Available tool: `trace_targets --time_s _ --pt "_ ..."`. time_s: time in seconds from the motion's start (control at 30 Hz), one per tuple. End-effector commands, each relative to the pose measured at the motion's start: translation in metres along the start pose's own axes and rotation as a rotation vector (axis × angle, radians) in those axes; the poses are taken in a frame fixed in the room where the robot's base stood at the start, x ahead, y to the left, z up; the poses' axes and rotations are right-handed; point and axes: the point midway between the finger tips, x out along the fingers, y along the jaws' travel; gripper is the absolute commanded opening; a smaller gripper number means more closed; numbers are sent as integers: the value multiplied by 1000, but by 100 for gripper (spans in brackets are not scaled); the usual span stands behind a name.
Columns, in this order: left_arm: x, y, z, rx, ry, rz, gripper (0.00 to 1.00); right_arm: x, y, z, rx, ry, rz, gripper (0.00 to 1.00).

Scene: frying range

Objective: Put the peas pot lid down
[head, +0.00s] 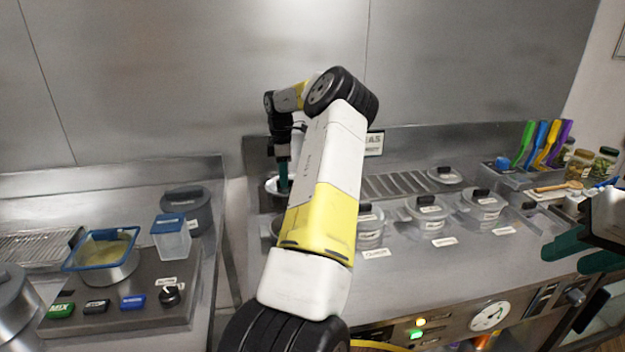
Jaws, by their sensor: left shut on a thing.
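My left gripper (283,178) points down behind my forearm, at the left end of the right-hand counter. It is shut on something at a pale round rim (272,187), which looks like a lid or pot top. My arm hides most of it, so I cannot tell whether it is the peas lid or touches what is below. A sign ending in "EAS" (374,143) stands behind, partly covered by my arm. My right gripper (582,250) is at the right edge, with its teal fingers apart and no object visible between them.
Several lidded pots (428,214) with labels line the counter. A slotted rack (395,185) lies behind them, and a lid with a black knob (444,174) is beside it. Coloured-handled utensils (541,143) stand at right. The left counter holds a blue-rimmed basket (102,250).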

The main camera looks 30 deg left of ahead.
Motion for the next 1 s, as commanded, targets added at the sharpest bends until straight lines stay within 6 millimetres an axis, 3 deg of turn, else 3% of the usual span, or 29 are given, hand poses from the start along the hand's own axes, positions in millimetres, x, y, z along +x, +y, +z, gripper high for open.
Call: trace_targets --time_s 0.13,0.47,0.5,0.6,1.0 --pt "20 0 1 1 1 0 0 0 0 0 0 0 0 36" --pt "23 0 1 2 -1 1 0 0 0 0 0 0 0 36" --pt "24 0 1 2 -1 1 17 0 0 0 0 0 0 36" --pt "23 0 1 2 0 1 36 0 0 0 0 0 0 36" --pt "18 0 0 2 0 3 37 0 0 0 0 0 0 36"
